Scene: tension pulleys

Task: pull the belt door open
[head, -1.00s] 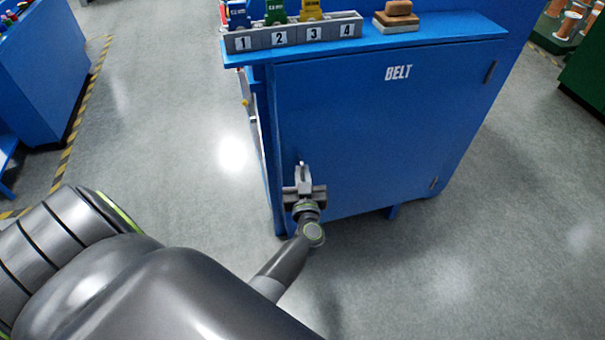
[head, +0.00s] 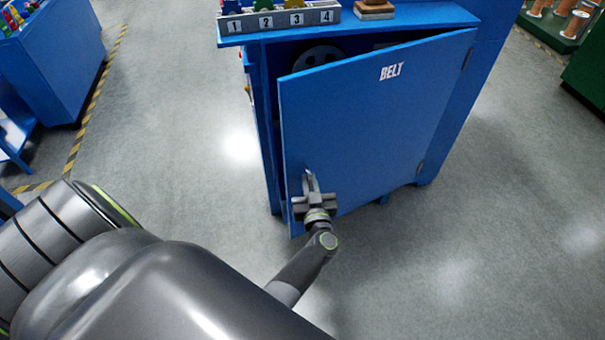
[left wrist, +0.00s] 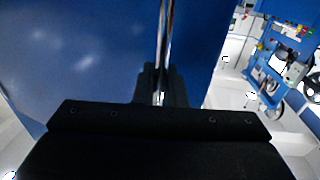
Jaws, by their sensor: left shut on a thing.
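The blue belt door (head: 375,125), lettered BELT, stands partly open in the head view. Its left edge is swung out from the blue cabinet (head: 266,130), and its hinges are on the right side. A dark wheel (head: 318,57) shows in the gap at the top. My left gripper (head: 311,188) is shut on the door handle (head: 308,178) near the door's lower left. In the left wrist view the handle is a shiny upright bar (left wrist: 163,50) between the dark fingers (left wrist: 160,88). My right gripper is in neither view.
A numbered rack (head: 282,20) and a brown block (head: 374,8) sit on the cabinet top. Another blue cabinet (head: 60,65) stands at the left behind yellow-black floor tape (head: 97,90). Grey floor (head: 480,240) is clear in front and to the right.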

